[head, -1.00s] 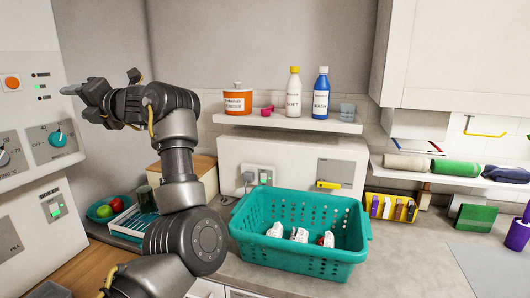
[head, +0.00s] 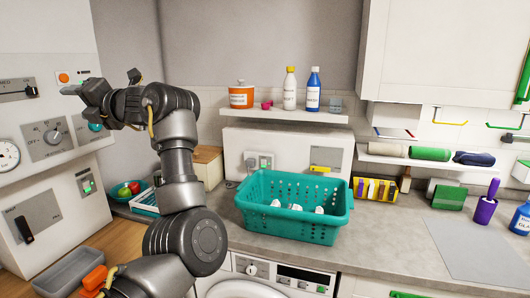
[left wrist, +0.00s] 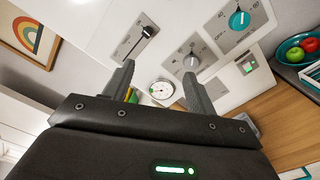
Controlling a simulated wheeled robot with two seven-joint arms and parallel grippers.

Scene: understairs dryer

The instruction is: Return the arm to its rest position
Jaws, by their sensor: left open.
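My left arm rises from the bottom left of the head view and bends over to the left at the top. My left gripper (head: 104,84) is open and empty, held up in front of the control panel (head: 38,130) at the left. In the left wrist view its two fingers (left wrist: 157,92) stand apart with nothing between them. The panel with its knobs and gauge shows beyond them, and I see no contact. My right gripper is not in view.
A teal basket (head: 290,234) with white items stands on the counter (head: 395,236). A shelf (head: 290,115) holds bottles and an orange tub (head: 241,96). A washer front (head: 262,270) is below.

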